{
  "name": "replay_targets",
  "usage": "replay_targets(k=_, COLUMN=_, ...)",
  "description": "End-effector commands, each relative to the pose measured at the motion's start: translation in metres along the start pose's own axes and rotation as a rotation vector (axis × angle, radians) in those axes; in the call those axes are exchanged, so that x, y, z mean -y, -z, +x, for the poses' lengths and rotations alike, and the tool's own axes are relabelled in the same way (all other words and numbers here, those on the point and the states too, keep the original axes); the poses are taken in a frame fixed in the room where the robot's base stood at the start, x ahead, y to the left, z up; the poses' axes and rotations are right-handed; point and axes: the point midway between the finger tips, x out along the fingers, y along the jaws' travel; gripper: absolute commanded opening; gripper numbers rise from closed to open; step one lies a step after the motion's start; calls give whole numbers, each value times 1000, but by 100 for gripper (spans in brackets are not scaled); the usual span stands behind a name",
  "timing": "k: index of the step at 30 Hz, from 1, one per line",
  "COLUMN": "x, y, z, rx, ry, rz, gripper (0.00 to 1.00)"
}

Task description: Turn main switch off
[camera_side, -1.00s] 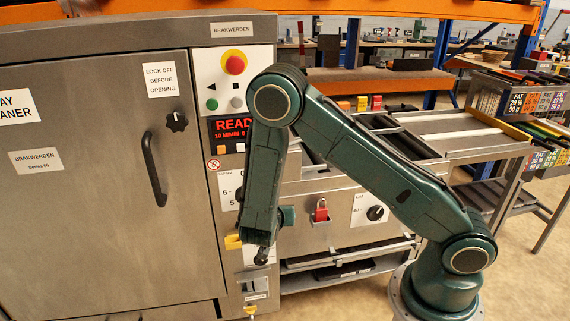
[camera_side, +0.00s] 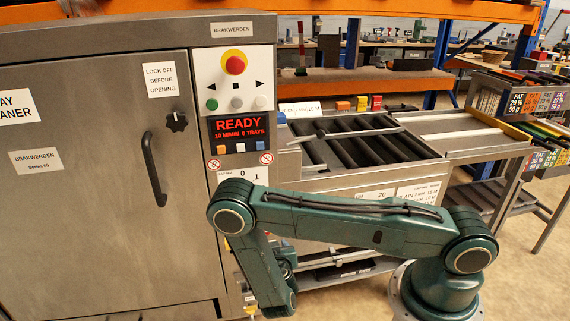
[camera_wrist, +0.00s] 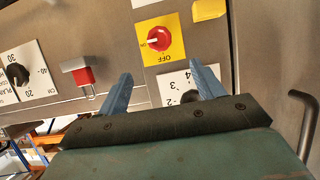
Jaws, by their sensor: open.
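The main switch is a red round knob (camera_wrist: 158,41) on a yellow plate (camera_wrist: 147,58) marked ON and OFF, seen upside down in the wrist view. The knob's white mark points left, toward ON. My gripper (camera_wrist: 160,68) is open and empty. Its two blue fingers are spread in front of the panel below the knob in the picture, and I see no contact with it. In the side view my lower arm hides the knob, and my gripper cannot be made out.
A red padlock (camera_wrist: 84,76) hangs left of the yellow plate in the wrist view. A black dial (camera_wrist: 17,75) lies further left, and a numbered white plate (camera_wrist: 174,82) lies between my fingers. A handle (camera_wrist: 305,120) shows at right. The READY display (camera_side: 238,128) is lit.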

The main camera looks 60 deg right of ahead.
Motion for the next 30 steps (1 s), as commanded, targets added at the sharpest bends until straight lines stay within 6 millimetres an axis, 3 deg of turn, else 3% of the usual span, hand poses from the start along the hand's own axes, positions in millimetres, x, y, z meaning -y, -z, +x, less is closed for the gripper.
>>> replay_targets(k=8, x=0, y=0, z=8, rx=2, ry=-2, rz=2, gripper=67)
replay_targets(k=14, x=-1, y=0, z=24, rx=1, ry=-3, rz=4, gripper=67)
replay_targets(k=30, x=-1, y=0, z=98, rx=1, ry=-4, rz=3, gripper=67)
